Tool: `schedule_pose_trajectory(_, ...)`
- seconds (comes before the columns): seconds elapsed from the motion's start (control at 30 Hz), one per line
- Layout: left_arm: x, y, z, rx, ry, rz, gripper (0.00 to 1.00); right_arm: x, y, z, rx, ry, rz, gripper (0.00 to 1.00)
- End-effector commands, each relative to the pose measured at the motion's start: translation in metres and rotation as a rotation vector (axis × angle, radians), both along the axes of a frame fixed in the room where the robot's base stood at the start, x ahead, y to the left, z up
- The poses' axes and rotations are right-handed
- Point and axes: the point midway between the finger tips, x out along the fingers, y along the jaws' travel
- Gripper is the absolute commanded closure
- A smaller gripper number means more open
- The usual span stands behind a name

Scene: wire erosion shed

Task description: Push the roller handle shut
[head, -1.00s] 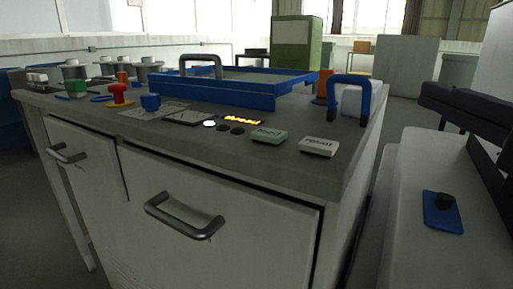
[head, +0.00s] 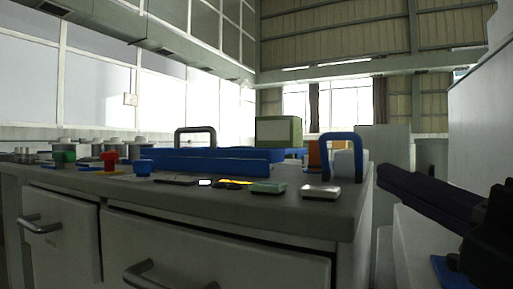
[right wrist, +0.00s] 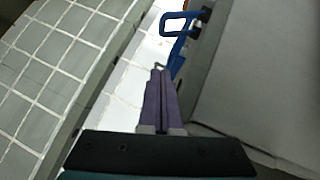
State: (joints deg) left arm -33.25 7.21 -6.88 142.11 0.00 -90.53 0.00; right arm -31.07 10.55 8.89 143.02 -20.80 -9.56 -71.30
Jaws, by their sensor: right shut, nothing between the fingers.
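A blue arched handle (head: 357,160), which I take to be the roller handle, stands upright at the right end of the grey worktop (head: 290,211). A blue loop handle also shows at the top of the right wrist view (right wrist: 164,24). My right gripper (head: 382,172) comes in from the right with its long purple fingers shut and empty. In the head view its tips appear just right of the blue handle; I cannot tell the gap in depth. In the right wrist view the shut fingertips (right wrist: 158,72) lie below the loop, apart from it. My left gripper is not in view.
A blue tray (head: 205,160) with a grey handle (head: 195,132) sits on the worktop. A white block (head: 320,191) and a green block (head: 268,187) lie near its front edge. Grey drawer handles (head: 140,275) stick out below. Spools stand at the left.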

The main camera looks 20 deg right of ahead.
Motion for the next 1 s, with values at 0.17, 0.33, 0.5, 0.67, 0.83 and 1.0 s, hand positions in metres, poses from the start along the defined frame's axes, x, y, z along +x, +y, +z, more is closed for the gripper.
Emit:
schedule_pose_trajectory(0.17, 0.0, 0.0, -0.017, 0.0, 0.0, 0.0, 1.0, 0.019, 0.0, 0.003, -0.006, -0.008, 0.004, 1.0)
schedule_pose_trajectory(0.33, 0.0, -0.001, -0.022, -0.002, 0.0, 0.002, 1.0, 0.044, -0.001, 0.011, -0.004, -0.005, 0.003, 1.0)
schedule_pose_trajectory(0.5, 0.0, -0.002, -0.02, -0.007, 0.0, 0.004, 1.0, 0.073, -0.003, 0.02, -0.002, -0.003, 0.0, 1.0)
schedule_pose_trajectory(0.67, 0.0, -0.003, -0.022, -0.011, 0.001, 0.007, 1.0, 0.096, -0.007, 0.026, -0.006, -0.002, -0.001, 1.0)
schedule_pose_trajectory(0.83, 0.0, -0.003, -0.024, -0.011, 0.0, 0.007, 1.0, 0.109, -0.024, 0.033, -0.006, 0.001, -0.001, 1.0)
schedule_pose_trajectory(1.0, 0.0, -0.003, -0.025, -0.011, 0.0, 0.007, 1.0, 0.115, -0.031, 0.037, -0.003, 0.001, 0.001, 1.0)
